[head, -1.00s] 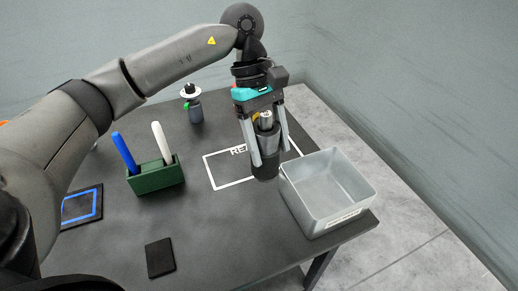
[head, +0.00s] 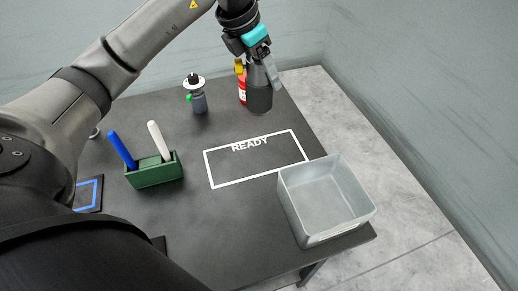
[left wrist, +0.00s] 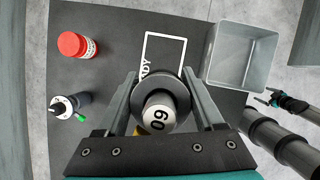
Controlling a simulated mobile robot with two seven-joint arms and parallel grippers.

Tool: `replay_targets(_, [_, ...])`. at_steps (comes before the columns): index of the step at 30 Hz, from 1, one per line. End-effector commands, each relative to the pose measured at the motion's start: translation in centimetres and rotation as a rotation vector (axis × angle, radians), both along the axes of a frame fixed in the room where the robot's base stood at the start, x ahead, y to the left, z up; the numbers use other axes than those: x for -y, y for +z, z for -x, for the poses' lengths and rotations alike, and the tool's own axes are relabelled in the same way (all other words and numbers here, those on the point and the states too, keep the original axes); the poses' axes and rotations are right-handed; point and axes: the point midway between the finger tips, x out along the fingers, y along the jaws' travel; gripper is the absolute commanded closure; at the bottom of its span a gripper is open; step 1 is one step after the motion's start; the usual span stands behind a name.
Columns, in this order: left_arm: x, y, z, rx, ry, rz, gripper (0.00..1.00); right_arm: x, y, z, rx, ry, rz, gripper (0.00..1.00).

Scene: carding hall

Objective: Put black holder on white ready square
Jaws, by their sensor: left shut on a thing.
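The black holder (head: 259,98) is in my left gripper (head: 258,76), above the far part of the table. In the left wrist view the black holder (left wrist: 180,91) sits between both fingers of the left gripper (left wrist: 158,100), with a pale round-topped piece marked with digits inside it. The white ready square (head: 215,184) is a white outline on the dark table, nearer than the holder and empty. It also shows in the left wrist view (left wrist: 166,34). My right gripper (left wrist: 268,99) shows small at the right of the left wrist view; its jaws are unclear.
A grey bin (head: 325,232) stands right of the square. A green block (head: 155,176) holds a blue and a white stick at left. A dark bottle (head: 200,104) and a red jar (head: 242,90) stand at the back. A blue-outlined mat (head: 89,196) is partly hidden.

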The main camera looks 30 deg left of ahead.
Motion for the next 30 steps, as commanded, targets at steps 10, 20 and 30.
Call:
replay_targets(10, [-1.1,-1.2,-0.4,-0.001,0.141,0.003,1.0,0.1,0.2,0.0,-0.001,0.001,0.001,0.0])
replay_targets(20, [-1.1,-9.2,-0.3,-0.003,0.14,0.003,1.0,0.1,-0.3,0.1,-0.001,0.0,0.001,0.0])
replay_targets(30, [-1.1,-14.6,-0.5,0.003,0.138,0.002,1.0,0.1,-0.5,0.1,-0.001,0.0,0.001,0.0])
